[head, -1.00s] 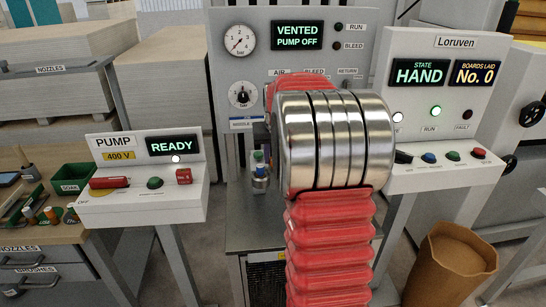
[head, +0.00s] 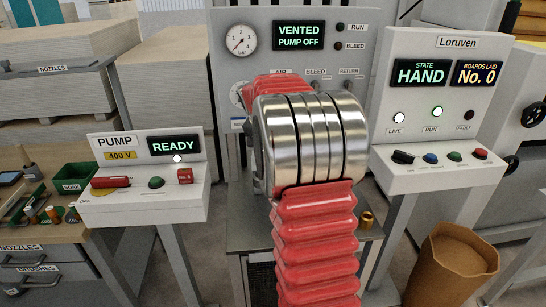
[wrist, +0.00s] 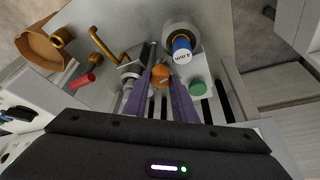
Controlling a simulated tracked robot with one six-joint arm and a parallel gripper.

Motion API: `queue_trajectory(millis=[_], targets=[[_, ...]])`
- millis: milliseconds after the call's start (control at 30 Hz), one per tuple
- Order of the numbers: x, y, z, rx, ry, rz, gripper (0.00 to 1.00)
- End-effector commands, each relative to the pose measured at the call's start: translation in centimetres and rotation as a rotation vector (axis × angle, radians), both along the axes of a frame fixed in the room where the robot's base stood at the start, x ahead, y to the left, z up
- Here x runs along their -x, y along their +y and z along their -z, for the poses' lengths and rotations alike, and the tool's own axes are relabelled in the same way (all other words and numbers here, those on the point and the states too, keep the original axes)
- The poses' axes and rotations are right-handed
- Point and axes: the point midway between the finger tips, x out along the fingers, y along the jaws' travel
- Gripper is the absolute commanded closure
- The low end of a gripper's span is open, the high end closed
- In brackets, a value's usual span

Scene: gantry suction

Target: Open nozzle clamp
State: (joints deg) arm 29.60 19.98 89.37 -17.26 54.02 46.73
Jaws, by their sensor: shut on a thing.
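In the wrist view my gripper (wrist: 161,77) is shut on a small orange knob (wrist: 160,72), with a purple-grey finger on each side. The knob sits among metal fittings, and I cannot tell which part of the nozzle clamp it belongs to. Just right of it stands a blue-topped nozzle (wrist: 182,48) marked 4 mm, in a pale round holder. A green round piece (wrist: 197,88) is to the right of the fingers. In the head view my red-sleeved arm with its steel rings hides the gripper and the clamp.
A brass bent piece (wrist: 103,48) and a red cylinder (wrist: 82,80) lie left of the fingers. A panel display (head: 298,36) reads VENTED, PUMP OFF. The pump box (head: 145,180) reads READY. The right console (head: 440,110) reads HAND. A brown bin (head: 452,265) stands at lower right.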

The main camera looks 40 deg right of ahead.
Motion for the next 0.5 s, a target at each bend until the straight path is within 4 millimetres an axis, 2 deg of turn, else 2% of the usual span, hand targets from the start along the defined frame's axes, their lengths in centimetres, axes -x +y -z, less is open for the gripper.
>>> queue_trajectory(millis=[33, 500], targets=[[-0.31, 0.43, 0.07, -0.006, -0.003, 0.008, 0.98], [-0.40, 0.41, 0.02, -0.005, -0.007, 0.033, 0.98]])
